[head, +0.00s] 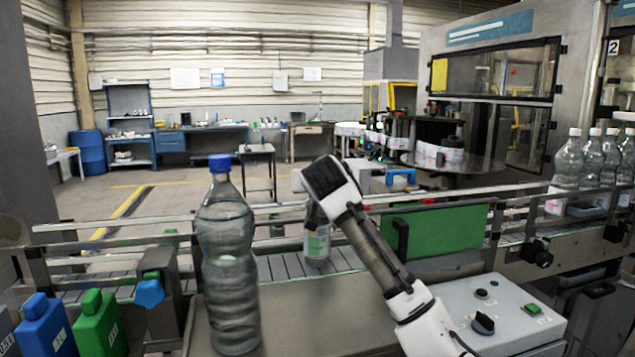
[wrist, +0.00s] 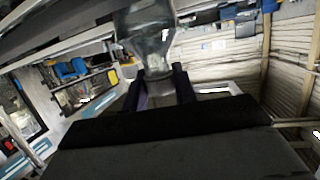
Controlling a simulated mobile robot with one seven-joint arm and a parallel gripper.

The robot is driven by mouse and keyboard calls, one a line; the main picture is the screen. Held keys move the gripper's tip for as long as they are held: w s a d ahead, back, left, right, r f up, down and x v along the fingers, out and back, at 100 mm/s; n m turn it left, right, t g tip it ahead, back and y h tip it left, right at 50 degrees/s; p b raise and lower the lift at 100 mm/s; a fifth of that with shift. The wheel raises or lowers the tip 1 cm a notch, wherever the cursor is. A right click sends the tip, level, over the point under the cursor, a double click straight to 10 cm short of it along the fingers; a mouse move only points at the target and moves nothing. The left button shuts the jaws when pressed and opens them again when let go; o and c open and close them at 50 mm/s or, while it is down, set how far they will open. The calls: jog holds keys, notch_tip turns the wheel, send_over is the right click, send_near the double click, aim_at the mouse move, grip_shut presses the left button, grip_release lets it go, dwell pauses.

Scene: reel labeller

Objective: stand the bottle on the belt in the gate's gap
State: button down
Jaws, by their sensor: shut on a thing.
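My gripper (wrist: 159,76) is shut on the neck of a clear bottle (wrist: 146,30) in the wrist view. In the head view the held bottle (head: 318,243), with a pale and green label, hangs below my wrist over the conveyor belt (head: 283,268). It looks about upright; my wrist hides its top, and I cannot tell whether its base touches the belt. My fingers are hidden in the head view. I cannot clearly make out the gate or its gap.
A large blue-capped bottle (head: 228,265) stands in the left foreground. Metal guide rails (head: 120,228) run along the belt. A green panel (head: 440,236) and control box (head: 495,312) lie right of my arm. Several clear bottles (head: 568,160) stand at far right. Blue (head: 45,325) and green (head: 100,322) containers sit lower left.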

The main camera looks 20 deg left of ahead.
jog(key=c, duration=1.6)
grip_release()
jog(key=shift+f, duration=0.2)
jog(key=o, duration=0.5)
jog(key=shift+r, duration=0.1)
jog(key=shift+r, duration=0.2)
jog(key=shift+b+v, duration=2.1)
jog(key=shift+v, duration=3.95)
jog(key=shift+a, duration=0.1)
